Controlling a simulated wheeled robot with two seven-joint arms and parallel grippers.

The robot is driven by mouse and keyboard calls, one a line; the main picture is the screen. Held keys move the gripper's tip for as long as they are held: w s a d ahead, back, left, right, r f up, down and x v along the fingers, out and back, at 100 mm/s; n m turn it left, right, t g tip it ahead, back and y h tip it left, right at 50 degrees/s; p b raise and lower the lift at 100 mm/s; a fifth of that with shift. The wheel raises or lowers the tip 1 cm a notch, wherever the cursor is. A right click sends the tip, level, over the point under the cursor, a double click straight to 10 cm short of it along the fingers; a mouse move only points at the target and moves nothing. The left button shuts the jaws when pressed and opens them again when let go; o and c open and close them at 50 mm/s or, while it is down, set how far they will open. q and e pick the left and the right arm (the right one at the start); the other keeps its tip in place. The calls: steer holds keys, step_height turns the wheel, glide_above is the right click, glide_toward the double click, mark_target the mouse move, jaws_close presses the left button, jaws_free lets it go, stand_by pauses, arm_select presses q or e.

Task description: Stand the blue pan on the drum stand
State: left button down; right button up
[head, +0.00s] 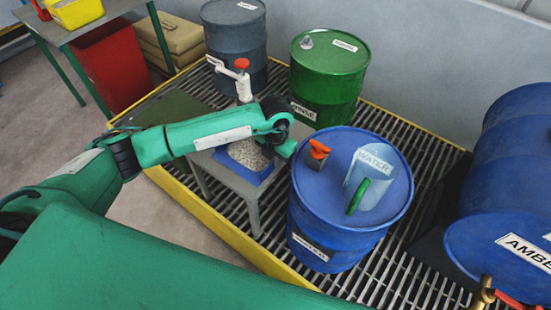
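The blue pan (263,181) is filled with pale grey granules and sits on a low grey stand (250,205) with square legs. My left gripper (287,148) is at the pan's right side, close to its rim. The wrist covers part of the pan's far right corner. I cannot tell whether the fingers touch the pan or are open or shut. A large blue drum marked AMBE (490,225) lies on its side at the right; a dark support (440,245) shows beside it, mostly hidden. My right gripper is not in view.
An upright blue drum (335,232) bears a clear WATER jug (377,172) and an orange-topped item (318,152) close to my gripper. Green (328,75) and grey (235,40) drums stand behind. A white pump with red knob (243,80) rises behind the pan. Grating (390,275) covers the floor.

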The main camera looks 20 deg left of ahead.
arm_select(q)
steer(key=shift+f, duration=0.2)
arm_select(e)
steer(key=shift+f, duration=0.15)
arm_select(q)
steer(key=c, duration=1.6)
jaws_free()
steer(key=shift+c, duration=0.2)
steer(key=shift+r, duration=0.1)
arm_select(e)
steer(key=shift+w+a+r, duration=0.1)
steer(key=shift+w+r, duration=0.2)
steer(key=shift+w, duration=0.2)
